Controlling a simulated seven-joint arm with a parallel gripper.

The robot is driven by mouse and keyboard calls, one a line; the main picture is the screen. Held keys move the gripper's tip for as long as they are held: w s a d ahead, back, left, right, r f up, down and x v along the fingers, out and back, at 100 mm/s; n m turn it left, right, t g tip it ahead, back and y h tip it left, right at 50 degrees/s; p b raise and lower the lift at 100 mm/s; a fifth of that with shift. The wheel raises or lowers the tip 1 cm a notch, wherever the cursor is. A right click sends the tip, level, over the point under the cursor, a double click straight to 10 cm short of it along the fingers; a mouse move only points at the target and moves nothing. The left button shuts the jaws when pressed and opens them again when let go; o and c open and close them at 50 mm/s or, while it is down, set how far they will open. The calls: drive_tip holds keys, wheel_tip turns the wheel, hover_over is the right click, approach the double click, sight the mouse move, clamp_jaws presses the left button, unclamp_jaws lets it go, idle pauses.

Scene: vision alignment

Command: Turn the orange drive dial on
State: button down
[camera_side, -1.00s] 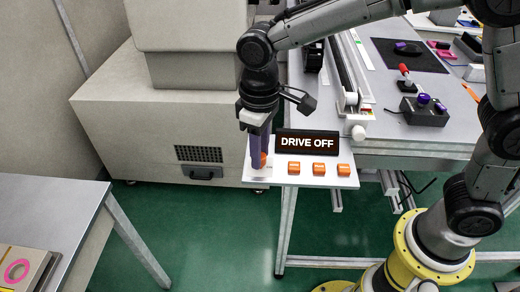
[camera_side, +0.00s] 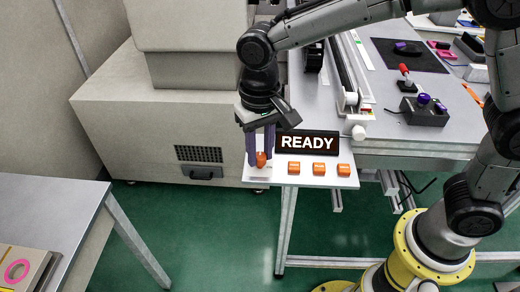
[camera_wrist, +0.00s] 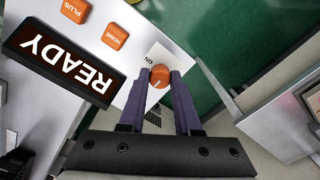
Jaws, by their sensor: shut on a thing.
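The orange drive dial (camera_side: 261,159) stands at the left end of a white panel, next to three orange buttons. In the wrist view the dial (camera_wrist: 159,76) sits between the tips of my gripper's purple fingers, with an "ON" label beside it. A pale line on the dial's face shows there. My gripper (camera_side: 261,158) points down from above and is shut on the dial, one finger on each side. The black sign (camera_side: 307,142) behind the buttons reads "READY".
Orange buttons (camera_side: 318,169) lie to the right of the dial; the wrist view shows "HOME" (camera_wrist: 115,36) and "PLUS" labels. A beige machine (camera_side: 160,125) stands close behind and left. A grey worktable (camera_side: 400,75) with a rail and a control box (camera_side: 424,111) is at right.

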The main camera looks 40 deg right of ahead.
sight(260, 155)
drive_tip(key=shift+r, duration=0.1)
idle(0.3)
drive_tip(key=c, duration=0.6)
unclamp_jaws()
wheel_tip(260, 155, up, 14)
